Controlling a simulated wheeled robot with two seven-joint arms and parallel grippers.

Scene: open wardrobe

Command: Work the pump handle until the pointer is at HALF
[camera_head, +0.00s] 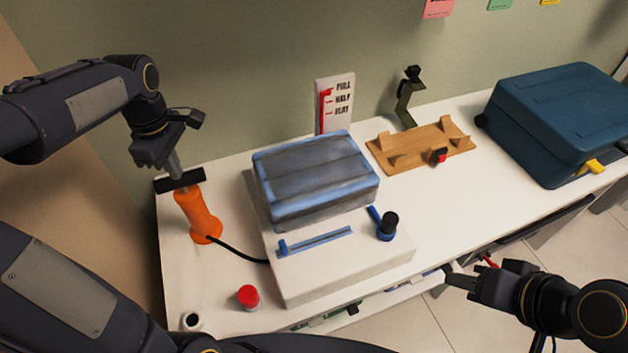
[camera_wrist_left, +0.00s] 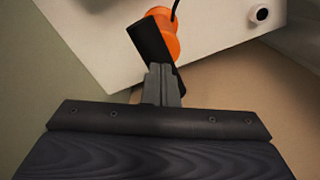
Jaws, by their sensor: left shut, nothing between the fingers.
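The orange pump (camera_head: 199,215) stands at the left end of the white table, with its black crossbar handle (camera_head: 190,179) on top. My left gripper (camera_head: 176,174) is shut and empty, with its fingertips at the middle of the handle. In the left wrist view the closed fingers (camera_wrist_left: 163,85) overlap the handle (camera_wrist_left: 152,50); I cannot tell if they touch it. A white gauge card (camera_head: 337,102) at the wall reads FULL, HALF, FLAT. Its red marking runs along the left side, and the exact pointer level is too small to tell. My right gripper (camera_head: 450,279) is beyond the table's front edge, away from the pump.
A black hose joins the pump to a white base (camera_head: 340,270) carrying a blue-grey padded block (camera_head: 315,180) and a black-knobbed blue lever (camera_head: 387,228). A red button (camera_head: 248,297) stands in front. A wooden board (camera_head: 420,148) and blue case (camera_head: 555,120) are farther right.

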